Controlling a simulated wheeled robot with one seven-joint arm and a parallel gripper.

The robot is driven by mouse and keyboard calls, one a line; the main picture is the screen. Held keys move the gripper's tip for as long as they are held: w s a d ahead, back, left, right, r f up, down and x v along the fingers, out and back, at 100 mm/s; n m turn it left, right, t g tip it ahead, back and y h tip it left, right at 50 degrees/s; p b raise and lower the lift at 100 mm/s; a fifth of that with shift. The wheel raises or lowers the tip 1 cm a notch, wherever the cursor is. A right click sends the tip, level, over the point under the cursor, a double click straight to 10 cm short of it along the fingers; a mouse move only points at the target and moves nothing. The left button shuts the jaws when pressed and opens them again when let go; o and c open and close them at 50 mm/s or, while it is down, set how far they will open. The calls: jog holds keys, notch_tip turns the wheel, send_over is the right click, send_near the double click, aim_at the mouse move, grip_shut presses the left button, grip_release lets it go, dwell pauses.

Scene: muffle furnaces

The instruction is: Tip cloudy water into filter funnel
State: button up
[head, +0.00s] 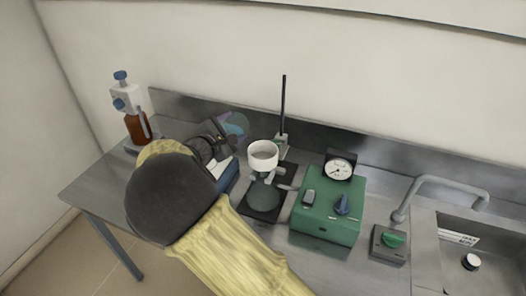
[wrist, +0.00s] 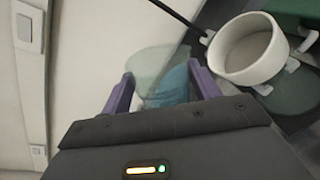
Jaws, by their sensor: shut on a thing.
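My gripper (wrist: 160,95) has purple fingers shut on a clear beaker (wrist: 163,62) with blue-tinted content low in it. The beaker (head: 236,122) also shows in the head view, partly hidden behind my wrist and left of the funnel. The beaker's exact tilt is hard to tell.
A green pump box (head: 327,207) with a gauge (head: 340,169) stands right of the funnel. A tap (head: 440,190) and sink (head: 470,262) lie further right, with a small green-knobbed box (head: 389,243) before them. A brown bottle (head: 137,127) stands at the far left.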

jog(key=shift+s+d+f+m+y+b, duration=0.1)
jog(key=shift+d+f+m+y+b, duration=0.3)
jog(key=shift+b, duration=1.5)
jog(key=shift+s+d+r+m+b, duration=0.1)
jog(key=shift+m+b, duration=0.65)
jog(key=shift+b, duration=1.2)
jog(key=shift+d+f+m+y+b, duration=0.25)
jog(key=shift+m+b, duration=0.3)
jog(key=shift+b, duration=1.35)
dwell(2.2)
